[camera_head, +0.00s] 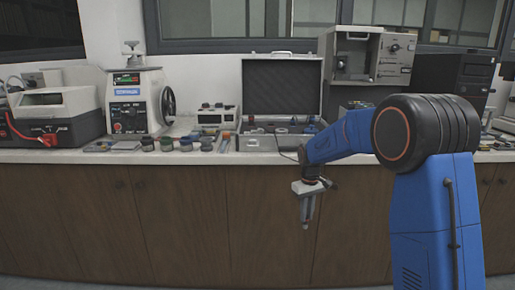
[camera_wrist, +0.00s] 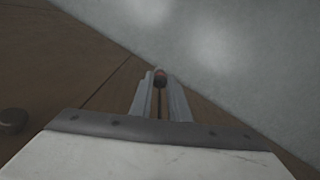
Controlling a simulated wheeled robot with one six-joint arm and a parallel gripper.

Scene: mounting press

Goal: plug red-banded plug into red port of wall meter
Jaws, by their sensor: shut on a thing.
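My gripper (camera_head: 306,212) hangs pointing down in front of the wooden cabinet doors, below the level of the bench top. In the wrist view its two grey fingers (camera_wrist: 160,97) are closed around a small dark plug with a red band (camera_wrist: 160,77), which shows at the fingertips. In the head view the plug is too small to make out clearly. I cannot make out a wall meter with a red port for certain in either view. The gripper is apart from the bench.
The bench top (camera_head: 60,156) carries a press-like machine (camera_head: 128,112), a small white instrument (camera_head: 216,116), an open case (camera_head: 281,85), several small round pieces and a red-and-black unit (camera_head: 50,130). A metal cabinet (camera_head: 350,58) stands behind. Space before the cabinet doors (camera_head: 190,210) is clear.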

